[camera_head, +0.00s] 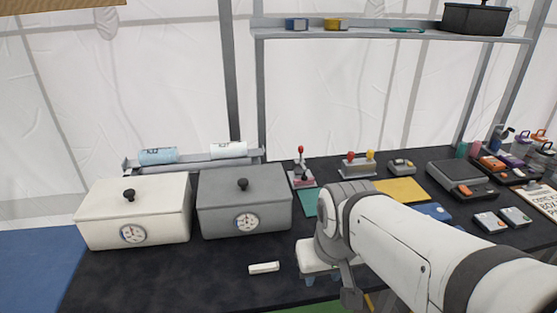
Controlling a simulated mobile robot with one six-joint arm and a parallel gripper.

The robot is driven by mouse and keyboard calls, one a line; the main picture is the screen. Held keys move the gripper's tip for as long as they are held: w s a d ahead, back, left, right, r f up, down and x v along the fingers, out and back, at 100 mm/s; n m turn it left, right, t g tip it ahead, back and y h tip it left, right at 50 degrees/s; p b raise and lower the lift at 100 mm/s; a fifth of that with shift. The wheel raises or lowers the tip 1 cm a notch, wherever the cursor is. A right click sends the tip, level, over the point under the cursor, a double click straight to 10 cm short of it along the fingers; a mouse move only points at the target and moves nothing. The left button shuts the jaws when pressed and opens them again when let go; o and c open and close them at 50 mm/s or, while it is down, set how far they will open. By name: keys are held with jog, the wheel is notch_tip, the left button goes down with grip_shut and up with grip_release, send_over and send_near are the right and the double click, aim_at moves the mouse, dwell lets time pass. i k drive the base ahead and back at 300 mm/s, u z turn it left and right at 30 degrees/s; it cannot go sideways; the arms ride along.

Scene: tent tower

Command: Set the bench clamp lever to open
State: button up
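My arm reaches in from the lower right and bends down in front of the device. What seems to be my gripper (330,289) points down low in the picture, nearer than the device and apart from it. Dark parts show at its sides, but its fingertips are not clear, and I cannot tell whether it is open.
A white lidded box (100,222) and a grey lidded box (275,217) with dials stand left. A block with red and yellow knobs (358,165) stands right of the device. A small white bar (264,267) lies in front. A scale (461,181) stands farther right.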

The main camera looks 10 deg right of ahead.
aim_at(301, 149)
jog(key=u, duration=0.05)
jog(key=k, duration=1.2)
jog(key=z, duration=0.45)
jog(key=i, duration=1.6)
jog(key=u, duration=0.4)
